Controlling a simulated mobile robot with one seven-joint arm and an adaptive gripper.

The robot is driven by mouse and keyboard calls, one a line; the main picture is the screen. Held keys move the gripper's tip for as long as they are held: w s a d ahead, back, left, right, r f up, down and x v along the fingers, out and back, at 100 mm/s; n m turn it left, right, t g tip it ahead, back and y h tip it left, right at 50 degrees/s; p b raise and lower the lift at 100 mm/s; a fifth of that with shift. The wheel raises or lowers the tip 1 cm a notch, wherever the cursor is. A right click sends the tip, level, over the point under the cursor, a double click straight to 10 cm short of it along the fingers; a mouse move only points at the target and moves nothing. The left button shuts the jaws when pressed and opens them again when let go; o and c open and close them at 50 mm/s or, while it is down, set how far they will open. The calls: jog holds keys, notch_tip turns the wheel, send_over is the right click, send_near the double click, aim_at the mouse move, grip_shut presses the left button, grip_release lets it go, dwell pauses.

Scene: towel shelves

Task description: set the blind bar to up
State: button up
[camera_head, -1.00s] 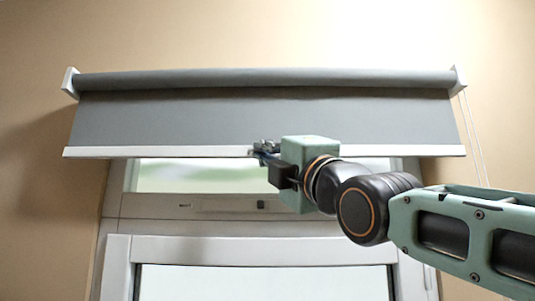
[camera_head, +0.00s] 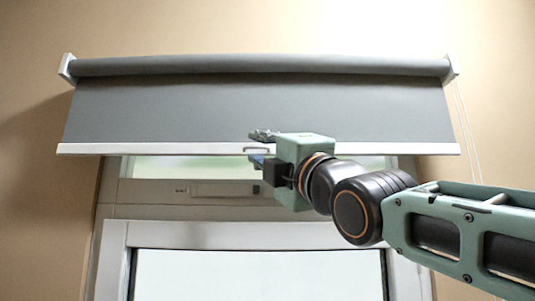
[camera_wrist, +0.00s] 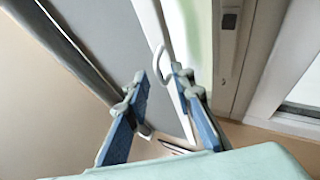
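The grey roller blind (camera_head: 180,112) hangs partly down over the window's top. Its white blind bar (camera_head: 120,149) runs along the lower edge, with a small handle (camera_head: 257,150) near the middle. My gripper (camera_head: 260,148) is at this handle, with one finger above the bar and one below. In the wrist view my gripper (camera_wrist: 160,75) is open, with its blue-padded fingers spread. The white curved handle (camera_wrist: 158,60) shows between or just beyond the fingertips, and the bar (camera_wrist: 168,50) passes behind. I cannot tell whether a finger touches it.
The roller (camera_head: 250,66) sits between two end brackets at the top. A pull cord (camera_head: 467,125) hangs on the right. The window frame (camera_head: 210,233) lies below and behind the bar. The wall left of the blind is clear.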

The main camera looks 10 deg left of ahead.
jog(key=shift+s+d+f, duration=0.25)
jog(key=shift+s+d, duration=0.05)
jog(key=shift+d, duration=0.15)
jog(key=v, duration=1.1)
jog(key=shift+a, duration=0.15)
